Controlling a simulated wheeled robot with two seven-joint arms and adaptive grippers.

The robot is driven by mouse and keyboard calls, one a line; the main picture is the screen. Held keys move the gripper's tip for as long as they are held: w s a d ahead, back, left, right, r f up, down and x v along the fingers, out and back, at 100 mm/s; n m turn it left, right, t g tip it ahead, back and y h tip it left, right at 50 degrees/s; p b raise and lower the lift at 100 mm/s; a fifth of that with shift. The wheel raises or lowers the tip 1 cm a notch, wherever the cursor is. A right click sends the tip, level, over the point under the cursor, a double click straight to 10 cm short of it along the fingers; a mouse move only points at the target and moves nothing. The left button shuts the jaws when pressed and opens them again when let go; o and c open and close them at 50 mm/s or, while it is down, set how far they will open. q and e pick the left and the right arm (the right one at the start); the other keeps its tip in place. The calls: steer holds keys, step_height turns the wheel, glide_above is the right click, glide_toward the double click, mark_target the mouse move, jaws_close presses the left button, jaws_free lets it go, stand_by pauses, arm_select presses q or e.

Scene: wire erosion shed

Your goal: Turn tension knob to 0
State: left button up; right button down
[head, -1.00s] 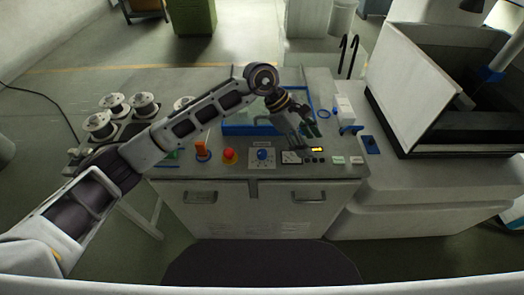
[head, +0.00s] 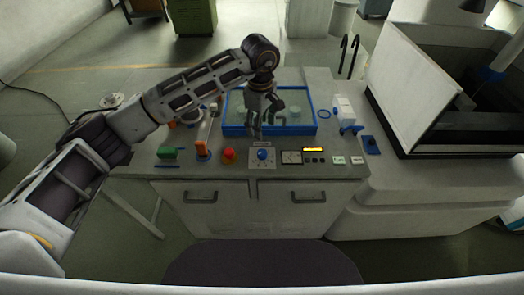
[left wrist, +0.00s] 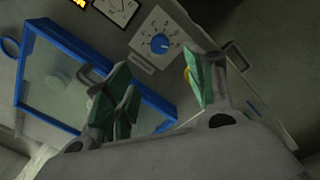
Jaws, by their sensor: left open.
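The tension knob is most likely the blue knob (head: 262,155) on a white dial plate on the front panel of the bench. In the left wrist view the blue knob (left wrist: 159,43) shows with marks around it on its plate (left wrist: 150,58). My left gripper (head: 256,128) is open and empty, just behind the knob and apart from it. In the left wrist view the fingers of my left gripper (left wrist: 165,85) are spread, with the knob beyond them. The dial's numbers are too small to read. My right gripper is not in view.
A red button (head: 228,154) and an orange switch (head: 202,150) stand left of the knob. A gauge (head: 291,157) and lit yellow display (head: 313,149) are to its right. A blue-framed tray (head: 312,127) lies behind. A large open-topped box (head: 408,75) stands at right.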

mark_target(262, 152)
arm_select(q)
steer(key=shift+f, duration=0.1)
step_height(262, 152, down, 12)
steer(key=p, duration=0.2)
steer(key=shift+w+d+p, duration=0.1)
steer(key=shift+p, duration=0.3)
steer(key=shift+f, duration=0.8)
steer(key=shift+c, duration=0.4)
steer(key=c, duration=1)
